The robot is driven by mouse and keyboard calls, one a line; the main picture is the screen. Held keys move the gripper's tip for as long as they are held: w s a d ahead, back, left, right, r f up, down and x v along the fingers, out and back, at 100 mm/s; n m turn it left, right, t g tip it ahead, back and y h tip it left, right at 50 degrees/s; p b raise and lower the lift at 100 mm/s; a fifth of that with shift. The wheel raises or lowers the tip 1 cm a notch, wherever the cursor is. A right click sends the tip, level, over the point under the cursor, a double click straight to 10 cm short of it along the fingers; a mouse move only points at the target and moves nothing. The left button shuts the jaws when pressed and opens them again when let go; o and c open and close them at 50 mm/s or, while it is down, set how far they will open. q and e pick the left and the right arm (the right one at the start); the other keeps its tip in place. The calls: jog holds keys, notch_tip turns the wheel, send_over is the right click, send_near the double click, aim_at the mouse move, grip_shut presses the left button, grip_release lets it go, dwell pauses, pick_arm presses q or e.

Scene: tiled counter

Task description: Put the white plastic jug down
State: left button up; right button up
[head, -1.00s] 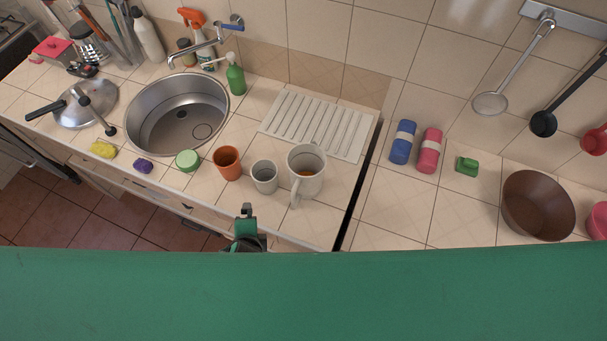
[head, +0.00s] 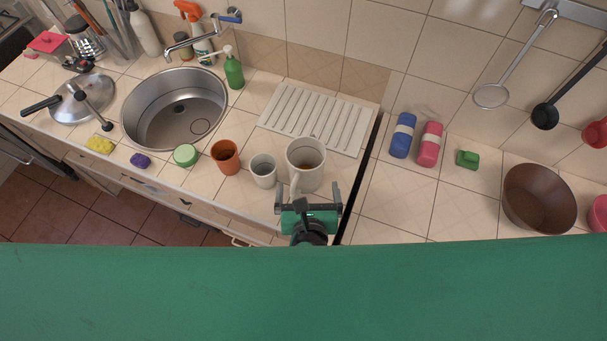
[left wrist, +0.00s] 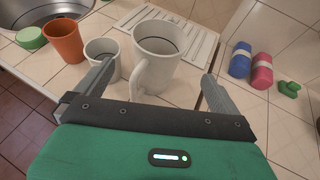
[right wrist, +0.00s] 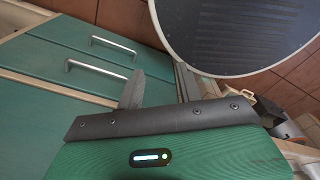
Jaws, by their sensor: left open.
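The white plastic jug (head: 311,155) stands upright on the tiled counter, in front of the ribbed drainboard, with its handle toward the front left. It also shows in the left wrist view (left wrist: 165,50), between and beyond my fingertips. My left gripper (head: 308,198) is open and empty, just in front of the jug, with a finger to either side of its front. In the left wrist view my left gripper (left wrist: 155,72) does not grasp the jug. My right gripper (right wrist: 162,82) shows only in the right wrist view, partly open and empty, away from the counter top.
A light grey cup (head: 263,171) stands close left of the jug, then an orange cup (head: 225,157). The drainboard (head: 316,118) lies behind. A dark gap (head: 361,190) separates the right counter. Green drawers (right wrist: 80,60) and a round dark-topped object (right wrist: 235,35) are near my right gripper.

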aim_at(308, 172)
pick_arm(q)
jog(key=b+x, duration=0.2)
jog(key=x, duration=0.2)
jog(key=shift+f, duration=0.2)
jog(key=shift+w, duration=0.35)
jog(key=b+x, duration=0.3)
jog(key=r+b+x, duration=0.1)
jog(key=b+x, duration=0.1)
jog(key=shift+w+a, duration=0.15)
jog(key=shift+w, duration=0.1)
pick_arm(e)
notch_tip(308, 172, down, 8)
jog(key=shift+d, duration=0.3)
pick_arm(q)
jog(key=shift+c, duration=0.4)
pick_arm(e)
jog(key=shift+a, duration=0.1)
